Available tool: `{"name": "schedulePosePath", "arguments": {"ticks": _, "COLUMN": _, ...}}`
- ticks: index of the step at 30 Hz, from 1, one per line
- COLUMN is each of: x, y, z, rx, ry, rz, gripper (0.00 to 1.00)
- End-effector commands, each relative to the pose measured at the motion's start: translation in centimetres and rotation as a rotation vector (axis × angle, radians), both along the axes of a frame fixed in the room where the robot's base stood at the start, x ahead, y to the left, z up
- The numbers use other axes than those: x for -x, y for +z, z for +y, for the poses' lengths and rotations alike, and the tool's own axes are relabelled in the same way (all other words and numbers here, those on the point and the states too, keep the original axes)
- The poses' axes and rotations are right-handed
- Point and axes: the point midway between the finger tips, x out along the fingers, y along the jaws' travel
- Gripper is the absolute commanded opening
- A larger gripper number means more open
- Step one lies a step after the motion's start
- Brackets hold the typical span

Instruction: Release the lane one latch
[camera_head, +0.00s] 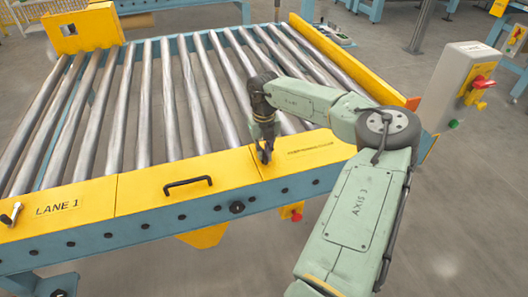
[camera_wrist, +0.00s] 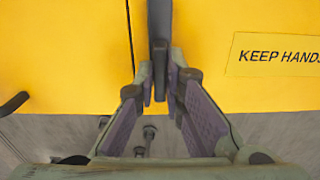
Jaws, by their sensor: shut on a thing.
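My gripper (camera_head: 264,150) is over the front yellow cover (camera_head: 222,183), close to the seam left of a small printed label. In the wrist view the fingertips (camera_wrist: 161,84) are closed on a narrow dark grey bar (camera_wrist: 159,25), which stands upright in the picture over the yellow panel. Whether this bar is the latch I cannot tell; its far end is out of the frame. A "LANE 1" label (camera_head: 57,208) is on the cover at the left, and beside it sits a small metal lever with a dark end (camera_head: 11,214).
A black handle (camera_head: 188,182) stands up from the cover left of my gripper. Steel rollers (camera_head: 150,95) lie behind the cover. A grey post with a red switch (camera_head: 478,84) stands at the right. A "KEEP HANDS" label (camera_wrist: 278,56) shows in the wrist view.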

Motion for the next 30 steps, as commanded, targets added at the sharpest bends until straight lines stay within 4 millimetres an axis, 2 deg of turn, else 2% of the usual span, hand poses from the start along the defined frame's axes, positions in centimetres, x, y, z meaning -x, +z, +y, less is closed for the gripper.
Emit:
{"name": "schedulePosePath", "arguments": {"ticks": 2, "x": 0.1, "y": -0.1, "z": -0.1, "rx": 0.001, "ry": -0.003, "rz": 0.005, "gripper": 0.0}}
{"name": "schedulePosePath", "arguments": {"ticks": 3, "x": 0.1, "y": -0.1, "z": -0.1, "rx": 0.001, "ry": -0.003, "rz": 0.005, "gripper": 0.12}}
{"name": "schedulePosePath", "arguments": {"ticks": 11, "x": 0.1, "y": 0.0, "z": 0.0, "rx": 0.001, "ry": -0.001, "rz": 0.002, "gripper": 0.29}}
{"name": "schedulePosePath", "arguments": {"ticks": 22, "x": 0.0, "y": 0.5, "z": 0.0, "rx": 0.0, "ry": 0.0, "rz": 0.0, "gripper": 0.3}}
{"name": "schedulePosePath", "arguments": {"ticks": 26, "x": -0.1, "y": 2.2, "z": -0.1, "rx": 0.001, "ry": 0.0, "rz": -0.002, "gripper": 0.3}}
{"name": "schedulePosePath", "arguments": {"ticks": 30, "x": -0.1, "y": 5.2, "z": -0.1, "rx": 0.001, "ry": 0.0, "rz": -0.002, "gripper": 0.3}}
